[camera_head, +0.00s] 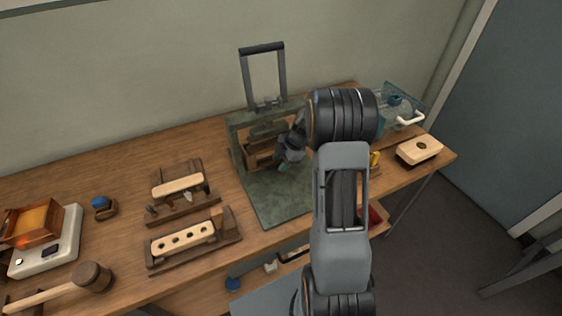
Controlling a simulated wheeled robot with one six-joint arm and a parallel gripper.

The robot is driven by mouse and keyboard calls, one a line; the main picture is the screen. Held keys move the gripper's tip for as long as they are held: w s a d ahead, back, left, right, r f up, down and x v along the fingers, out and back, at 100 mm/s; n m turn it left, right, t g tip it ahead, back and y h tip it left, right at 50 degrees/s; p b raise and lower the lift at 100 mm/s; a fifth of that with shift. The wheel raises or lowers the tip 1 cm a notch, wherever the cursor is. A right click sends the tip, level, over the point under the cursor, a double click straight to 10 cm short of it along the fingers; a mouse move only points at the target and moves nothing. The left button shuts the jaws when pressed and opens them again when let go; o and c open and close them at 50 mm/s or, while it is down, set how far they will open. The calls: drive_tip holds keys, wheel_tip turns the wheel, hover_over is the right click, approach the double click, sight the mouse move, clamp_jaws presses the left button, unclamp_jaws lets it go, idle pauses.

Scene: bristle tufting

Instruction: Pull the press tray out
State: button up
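The press (234,135) stands toward the back of the wooden bench, a dark green frame with a tall black lever handle (262,47) raised upright. Inside its frame is a brown wooden part, which looks like the press tray (258,158). A flat green base plate (275,205) extends toward me from the frame. My gripper (284,166) is at the right side of the press opening, close to the tray's front. Its fingers are small and partly hidden by its own body. I cannot tell whether it touches the tray or is open or shut.
Left of the press are two wooden fixtures (155,262) with light blocks. A mallet (92,277) and a heater-like box (62,250) lie farther left. At right are a light wooden block (419,149) and a clear bluish container (404,97). The base plate's front is clear.

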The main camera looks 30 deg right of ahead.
drive_tip(key=shift+c, duration=0.2)
clamp_jaws()
idle(0.3)
